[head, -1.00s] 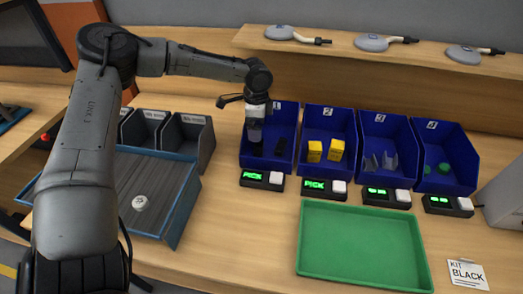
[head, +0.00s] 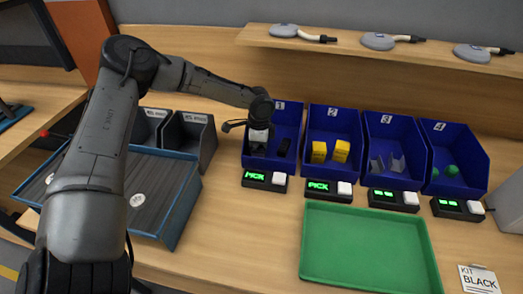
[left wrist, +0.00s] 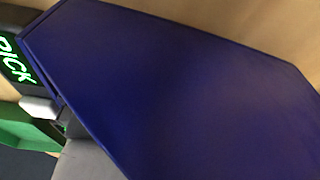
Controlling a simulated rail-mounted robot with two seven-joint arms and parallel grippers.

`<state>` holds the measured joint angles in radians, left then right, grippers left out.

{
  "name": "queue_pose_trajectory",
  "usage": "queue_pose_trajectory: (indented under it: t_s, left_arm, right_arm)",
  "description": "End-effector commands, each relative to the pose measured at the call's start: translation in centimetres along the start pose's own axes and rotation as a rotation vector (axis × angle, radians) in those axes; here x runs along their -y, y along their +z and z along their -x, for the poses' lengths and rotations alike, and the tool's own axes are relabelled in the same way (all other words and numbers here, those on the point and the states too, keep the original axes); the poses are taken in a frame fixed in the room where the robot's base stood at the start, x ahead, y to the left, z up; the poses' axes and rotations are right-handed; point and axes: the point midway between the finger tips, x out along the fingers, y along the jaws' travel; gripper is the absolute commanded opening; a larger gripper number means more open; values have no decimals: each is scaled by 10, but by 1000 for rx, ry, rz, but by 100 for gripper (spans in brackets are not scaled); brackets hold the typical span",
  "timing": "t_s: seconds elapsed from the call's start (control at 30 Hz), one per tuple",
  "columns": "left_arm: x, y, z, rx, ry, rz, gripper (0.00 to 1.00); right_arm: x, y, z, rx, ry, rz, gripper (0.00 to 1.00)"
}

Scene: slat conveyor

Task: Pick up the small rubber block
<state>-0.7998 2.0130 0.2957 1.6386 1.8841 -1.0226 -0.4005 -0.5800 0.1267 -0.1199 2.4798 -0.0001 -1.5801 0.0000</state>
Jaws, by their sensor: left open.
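A small black block (head: 284,147) lies in the blue bin marked 1 (head: 289,121), on its right side. My left gripper (head: 257,149) reaches down into the left part of that bin, beside the block, and is open. Its fingertips are small and dark here, and whether anything lies between them cannot be told. In the left wrist view a blue bin wall (left wrist: 190,90) fills most of the picture. The block is not visible there. My right gripper is not in view.
Blue bin 2 (head: 352,125) holds yellow blocks; bins 3 and 4 hold grey and green parts. Lit displays (head: 265,179) stand before the bins. A green tray (head: 365,280) lies in front. The slat conveyor (head: 165,190) carries white discs. A shelf (head: 400,58) runs behind.

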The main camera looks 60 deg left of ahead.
Motion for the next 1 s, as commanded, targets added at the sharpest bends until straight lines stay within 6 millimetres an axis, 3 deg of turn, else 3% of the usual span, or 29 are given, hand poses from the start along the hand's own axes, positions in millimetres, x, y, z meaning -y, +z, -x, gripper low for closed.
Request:
queue_pose_trajectory:
  t_s: [0.2, 0.63, 1.0]
  left_arm:
    - [0, 0, 0, -1, -1, 0, 98]
    - [0, 0, 0, -1, 0, 0, 57]
    - [0, 0, 5, -2, -1, 0, 55]
  right_arm:
    - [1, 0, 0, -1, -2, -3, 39]
    - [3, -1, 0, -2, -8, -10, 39]
    - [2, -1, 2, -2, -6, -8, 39]
